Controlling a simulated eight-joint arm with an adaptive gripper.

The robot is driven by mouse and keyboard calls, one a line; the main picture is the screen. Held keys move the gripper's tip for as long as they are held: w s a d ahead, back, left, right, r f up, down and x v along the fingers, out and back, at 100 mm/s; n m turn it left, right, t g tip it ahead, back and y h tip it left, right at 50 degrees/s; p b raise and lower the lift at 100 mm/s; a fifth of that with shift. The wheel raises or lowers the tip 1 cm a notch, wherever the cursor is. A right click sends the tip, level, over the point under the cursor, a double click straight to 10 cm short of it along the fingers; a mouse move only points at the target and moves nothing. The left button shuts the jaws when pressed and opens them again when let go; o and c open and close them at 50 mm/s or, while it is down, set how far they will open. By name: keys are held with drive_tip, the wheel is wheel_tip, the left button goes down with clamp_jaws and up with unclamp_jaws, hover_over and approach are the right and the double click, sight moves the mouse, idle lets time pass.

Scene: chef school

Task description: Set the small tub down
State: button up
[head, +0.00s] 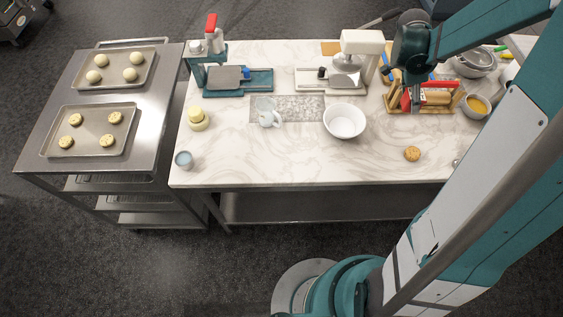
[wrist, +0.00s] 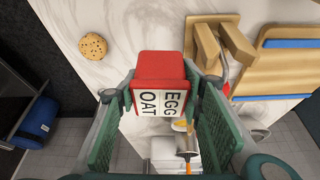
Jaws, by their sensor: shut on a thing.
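My gripper (wrist: 160,92) is shut on a small tub (wrist: 160,72) with a red top and a white label reading "EGG" and "OAT". The tub sits between the two green fingers in the wrist view, with the pale marble counter behind it. In the head view my gripper (head: 414,88) points down over the right part of the counter, close to a wooden rack (head: 446,101). A bit of red shows at the fingers there. I cannot tell how far the tub's underside is from the counter.
A cookie (head: 411,153) lies on the marble counter (head: 300,165) in front of the rack. A white bowl (head: 344,121) and a steel bowl with yellow contents (head: 475,106) stand on either side. A steel trolley (head: 60,100) stands left.

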drive_tip(key=s+a+n+t+b, duration=0.1)
drive_tip(key=s+a+n, duration=0.15)
drive_tip(key=a, duration=2.55)
drive_tip(key=s+a+n, duration=0.1)
drive_tip(key=s+a, duration=0.3)
drive_tip(key=a, duration=0.3)
drive_tip(key=s+a+n, duration=0.1)
drive_tip(key=s+a, duration=0.4)
drive_tip(key=a, duration=0.3)
drive_tip(key=s+a+n+t+b, duration=0.1)
drive_tip(key=s+a, duration=0.3)
drive_tip(key=a, duration=0.4)
drive_tip(key=shift+s, duration=0.35)
drive_tip(key=shift+f, duration=2.85)
drive_tip(key=shift+d, duration=0.1)
drive_tip(key=shift+f+b, duration=0.45)
drive_tip(key=shift+f, duration=1.6)
